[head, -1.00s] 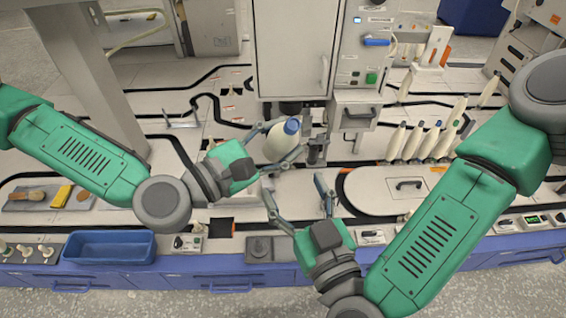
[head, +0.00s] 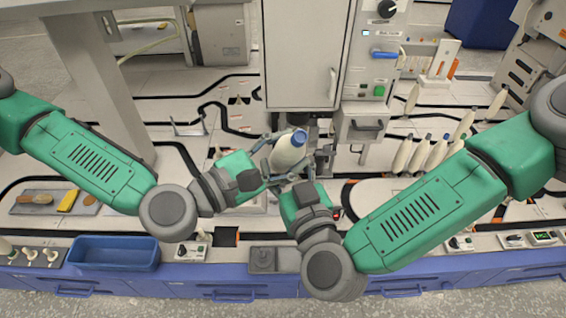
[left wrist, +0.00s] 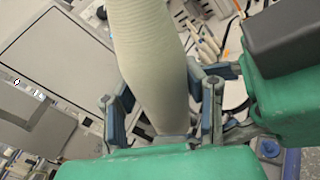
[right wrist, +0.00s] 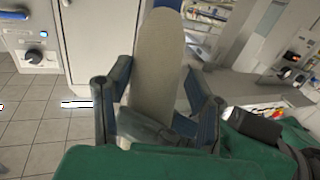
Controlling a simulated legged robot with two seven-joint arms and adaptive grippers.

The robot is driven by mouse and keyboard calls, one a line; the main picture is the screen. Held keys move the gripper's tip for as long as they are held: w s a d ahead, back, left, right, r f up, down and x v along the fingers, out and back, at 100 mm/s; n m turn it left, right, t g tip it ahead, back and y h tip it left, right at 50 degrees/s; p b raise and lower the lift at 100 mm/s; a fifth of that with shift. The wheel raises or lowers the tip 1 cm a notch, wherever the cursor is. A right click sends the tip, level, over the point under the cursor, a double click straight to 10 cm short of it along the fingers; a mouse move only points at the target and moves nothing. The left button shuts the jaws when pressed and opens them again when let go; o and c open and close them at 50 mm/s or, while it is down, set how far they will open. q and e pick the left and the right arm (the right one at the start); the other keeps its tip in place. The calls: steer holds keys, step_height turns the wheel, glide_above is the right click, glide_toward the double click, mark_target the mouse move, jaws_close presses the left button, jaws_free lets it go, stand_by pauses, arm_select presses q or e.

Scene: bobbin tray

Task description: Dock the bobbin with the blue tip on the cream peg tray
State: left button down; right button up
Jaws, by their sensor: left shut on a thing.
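The bobbin with the blue tip (head: 289,152) is cream-white and held tilted in mid-air, tip upward, in front of the grey cabinet. My left gripper (head: 268,160) is shut on it; its fingers flank the lower part in the left wrist view, where the bobbin (left wrist: 150,50) fills the middle. My right gripper (head: 290,182) is just below, its open fingers around the bobbin (right wrist: 156,65) in the right wrist view; I cannot tell whether they touch it. Several cream bobbins (head: 418,153) stand in a row at right.
The grey cabinet (head: 300,60) stands close behind the grippers. A blue bin (head: 115,252) and a grey tray with tools (head: 55,202) lie at the left. Small cream knobs (head: 30,254) are at the front left edge. The bench's left middle is fairly clear.

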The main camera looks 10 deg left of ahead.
arm_select(q)
steer(key=shift+d, duration=0.1)
arm_select(e)
steer(key=shift+s+a, duration=0.2)
steer(key=c, duration=0.5)
arm_select(q)
steer(key=c, duration=0.9)
jaws_free()
arm_select(e)
steer(key=shift+r, duration=0.1)
arm_select(q)
steer(key=shift+s, duration=0.1)
arm_select(e)
steer(key=shift+w, duration=0.1)
